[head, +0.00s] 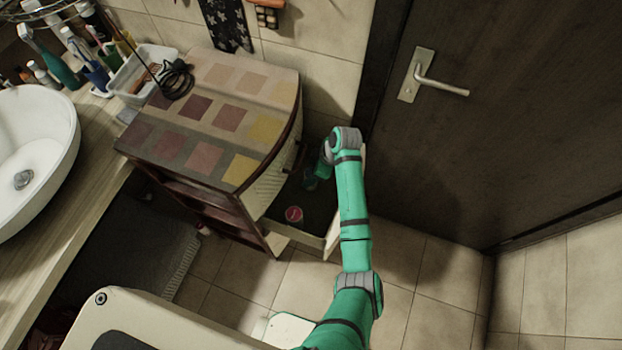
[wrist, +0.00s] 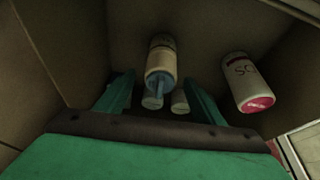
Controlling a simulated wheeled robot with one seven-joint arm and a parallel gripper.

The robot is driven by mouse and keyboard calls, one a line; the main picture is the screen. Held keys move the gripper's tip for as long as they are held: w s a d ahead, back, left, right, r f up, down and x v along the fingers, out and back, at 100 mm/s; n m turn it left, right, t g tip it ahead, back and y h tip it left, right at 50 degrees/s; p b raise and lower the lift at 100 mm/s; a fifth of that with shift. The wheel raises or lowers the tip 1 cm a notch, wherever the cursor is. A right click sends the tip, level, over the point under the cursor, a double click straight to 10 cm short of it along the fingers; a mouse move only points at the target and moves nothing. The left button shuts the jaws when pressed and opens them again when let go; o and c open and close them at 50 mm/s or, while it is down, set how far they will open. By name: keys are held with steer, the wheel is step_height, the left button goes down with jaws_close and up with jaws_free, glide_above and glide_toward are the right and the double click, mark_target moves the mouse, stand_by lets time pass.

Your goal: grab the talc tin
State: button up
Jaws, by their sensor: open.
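My gripper (wrist: 160,85) is open in the wrist view, with one green finger on each side. A cream cylindrical container with a blue end (wrist: 161,62) lies between and beyond the fingers, with gaps on both sides. A white container with a pink end (wrist: 247,82) lies to the right, outside the fingers; its pink end also shows in the head view (head: 294,214). I cannot tell from markings which is the talc tin. In the head view my arm reaches down into the open drawer, and its fingers are hard to make out.
The open drawer (head: 318,241) has walls close around my gripper. Two small pale cylinders (wrist: 180,101) show low between the fingers. The cabinet (head: 205,125) stands left of my arm and a dark door (head: 500,130) is to the right.

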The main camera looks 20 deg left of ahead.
jaws_close()
steer(key=shift+r, duration=0.1)
